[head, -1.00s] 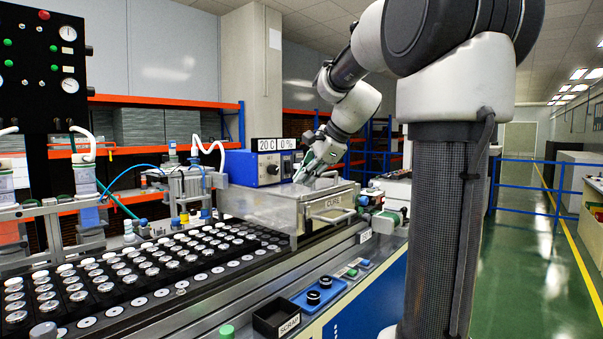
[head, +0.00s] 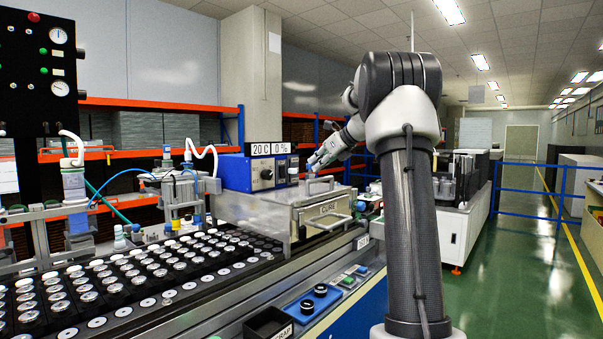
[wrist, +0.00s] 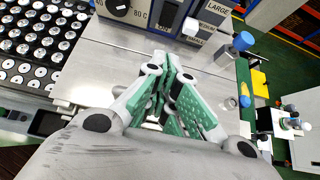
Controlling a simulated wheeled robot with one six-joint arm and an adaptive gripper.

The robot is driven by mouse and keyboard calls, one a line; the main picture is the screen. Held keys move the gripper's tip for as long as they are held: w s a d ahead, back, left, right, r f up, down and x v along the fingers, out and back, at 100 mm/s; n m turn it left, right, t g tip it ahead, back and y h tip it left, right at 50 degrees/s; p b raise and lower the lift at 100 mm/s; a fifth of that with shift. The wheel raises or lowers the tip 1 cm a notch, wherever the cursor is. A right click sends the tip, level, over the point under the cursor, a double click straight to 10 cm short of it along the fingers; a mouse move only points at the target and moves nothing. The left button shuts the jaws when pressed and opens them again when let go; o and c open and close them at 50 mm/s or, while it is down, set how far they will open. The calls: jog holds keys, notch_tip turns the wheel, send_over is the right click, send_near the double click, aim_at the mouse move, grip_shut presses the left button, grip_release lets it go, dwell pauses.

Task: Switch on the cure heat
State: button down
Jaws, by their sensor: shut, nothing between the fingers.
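In the wrist view a black knob (wrist: 118,6) sits by an 80 C mark on the box at the top edge, partly cut off. My gripper (head: 314,163) is to the right of the box, above the chamber lid. In the wrist view my gripper (wrist: 174,62) shows green pads, shut and empty, below a panel reading LARGE and MEDIUM.
Trays of speaker parts (head: 150,275) fill the line at left. A blue-capped post (wrist: 243,42) stands right of my gripper. The chamber handle (head: 330,223) sticks out.

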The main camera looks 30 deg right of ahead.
aim_at(283, 172)
jog(key=x, duration=1)
jog(key=shift+w+a, duration=0.2)
jog(key=shift+w, duration=0.3)
jog(key=shift+w+a, duration=0.25)
jog(key=shift+w, duration=0.3)
jog(key=shift+w+a+f, duration=0.1)
jog(key=shift+w+a, duration=0.1)
jog(key=shift+w, duration=0.4)
jog(key=shift+w+a+f, duration=0.1)
jog(key=shift+w, duration=0.15)
